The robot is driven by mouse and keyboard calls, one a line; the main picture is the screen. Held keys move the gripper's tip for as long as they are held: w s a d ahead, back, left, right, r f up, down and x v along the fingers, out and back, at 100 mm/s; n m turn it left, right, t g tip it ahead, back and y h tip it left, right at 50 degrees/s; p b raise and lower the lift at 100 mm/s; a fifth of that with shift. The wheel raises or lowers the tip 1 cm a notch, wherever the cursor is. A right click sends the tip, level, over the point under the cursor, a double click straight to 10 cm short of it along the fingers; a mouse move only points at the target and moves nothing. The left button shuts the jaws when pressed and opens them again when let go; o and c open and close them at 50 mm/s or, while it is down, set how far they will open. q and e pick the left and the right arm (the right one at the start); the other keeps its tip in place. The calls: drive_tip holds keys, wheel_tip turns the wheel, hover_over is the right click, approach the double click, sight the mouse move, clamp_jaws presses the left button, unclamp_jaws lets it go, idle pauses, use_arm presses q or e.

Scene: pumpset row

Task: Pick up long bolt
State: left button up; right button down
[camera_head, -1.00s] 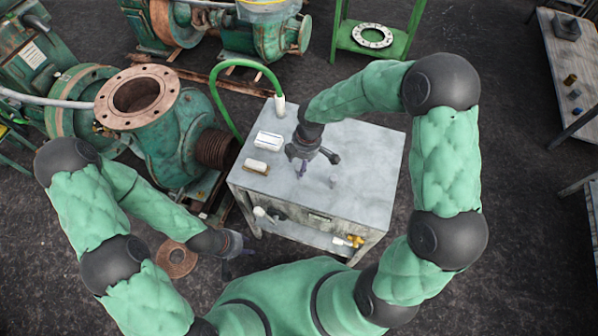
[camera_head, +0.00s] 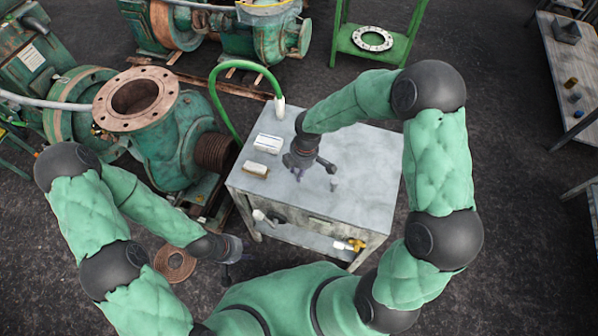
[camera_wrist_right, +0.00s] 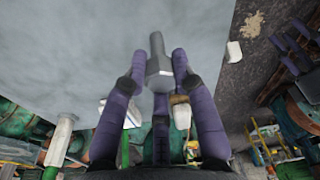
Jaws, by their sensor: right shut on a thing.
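The long bolt (camera_wrist_right: 157,54) shows in the right wrist view as a grey shaft with a hex head, between the fingertips of my right gripper (camera_wrist_right: 157,82). The purple fingers are shut around the head, and the shaft points away from the palm. In the head view my right gripper (camera_head: 308,168) is over the grey worktable (camera_head: 365,160). The bolt is not clear there, and I cannot tell whether it touches the tabletop. My left gripper (camera_head: 240,252) hangs low, left of the table's front; its fingers are too small and dark to read.
A white box (camera_head: 267,143) and a smaller pale block (camera_head: 256,168) lie on the table's left side. A green hose (camera_head: 225,115) arches at its back left corner. A flanged pump (camera_head: 165,135) stands left. The table's right side is clear.

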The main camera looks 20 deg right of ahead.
sight(298, 171)
drive_tip(key=shift+r+p, duration=0.35)
drive_tip(key=shift+r, duration=0.3)
wheel_tip(298, 171, up, 2)
drive_tip(key=shift+r+p, duration=0.25)
drive_tip(key=shift+p, duration=0.35)
drive_tip(key=s+a+r+p, duration=0.3)
drive_tip(key=s+r, duration=0.6)
drive_tip(key=s, duration=0.4)
drive_tip(key=shift+s+a, duration=0.2)
drive_tip(key=shift+a, duration=0.25)
drive_tip(key=shift+r, duration=0.1)
